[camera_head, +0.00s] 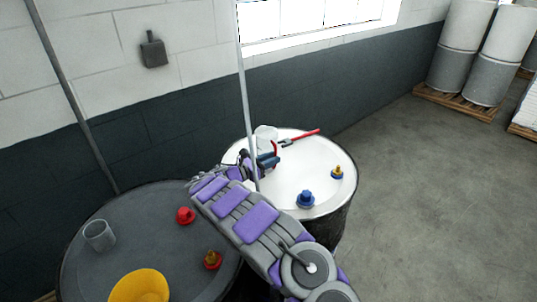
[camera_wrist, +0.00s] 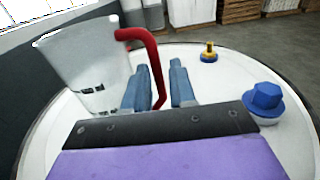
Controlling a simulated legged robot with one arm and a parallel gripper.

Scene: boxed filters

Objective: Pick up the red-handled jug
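The red-handled jug (camera_wrist: 88,65) is a clear, whitish vessel standing on the white drum top, at left in the wrist view. Its red handle (camera_wrist: 155,60) curves out and down on the jug's right side. In the head view the jug (camera_head: 265,133) is partly hidden behind my gripper (camera_head: 267,160). In the wrist view my gripper (camera_wrist: 160,80) has its two blue fingers apart, with the lower part of the handle showing between them. I cannot tell whether either finger touches it.
The white drum top (camera_head: 285,185) also holds a blue cap (camera_head: 306,199), a yellow-and-blue fitting (camera_head: 337,172) and a red-handled tool (camera_head: 302,137). A dark drum (camera_head: 150,215) at left bears a grey cup (camera_head: 99,235), yellow bowl (camera_head: 140,287) and red fittings (camera_head: 185,215). A thin pole (camera_head: 245,100) stands close.

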